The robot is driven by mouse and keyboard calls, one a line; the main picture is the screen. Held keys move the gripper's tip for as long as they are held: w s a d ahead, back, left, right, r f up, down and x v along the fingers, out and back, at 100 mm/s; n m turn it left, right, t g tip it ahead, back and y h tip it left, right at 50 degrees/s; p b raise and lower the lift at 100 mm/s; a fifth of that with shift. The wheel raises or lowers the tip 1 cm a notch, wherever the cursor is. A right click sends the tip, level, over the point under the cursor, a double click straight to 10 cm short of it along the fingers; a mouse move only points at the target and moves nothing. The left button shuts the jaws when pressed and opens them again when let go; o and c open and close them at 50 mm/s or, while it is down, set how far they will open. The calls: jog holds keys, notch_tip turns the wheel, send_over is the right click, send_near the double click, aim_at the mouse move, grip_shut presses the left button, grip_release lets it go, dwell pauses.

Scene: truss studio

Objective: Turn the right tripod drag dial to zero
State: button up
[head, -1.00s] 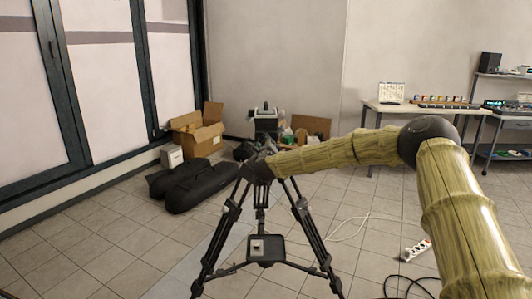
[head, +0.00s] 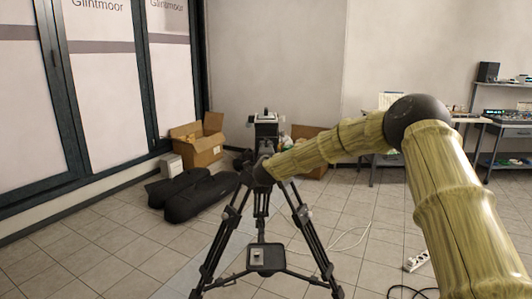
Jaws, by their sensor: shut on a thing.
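A black tripod (head: 230,235) stands on the tiled floor at the centre of the head view, legs spread. Its head (head: 264,132) is upright, with a small light-coloured top. My gripper (head: 262,172) is small and dark against the right side of the tripod just below the head, at the end of my arm, which reaches in from the right. It is shut on the drag dial there. The dial itself is hidden behind my gripper and wrist, so its setting cannot be read.
Black padded bags (head: 195,192) and an open cardboard box (head: 198,142) lie to the left by the windows. A tray (head: 266,258) sits low between the tripod's legs. A white power strip (head: 417,258) and cables lie at right. Left foreground floor is clear.

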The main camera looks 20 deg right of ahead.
jog(key=shift+n, duration=0.4)
jog(key=shift+f, duration=0.1)
jog(key=o, duration=1)
jog(key=v, duration=1.2)
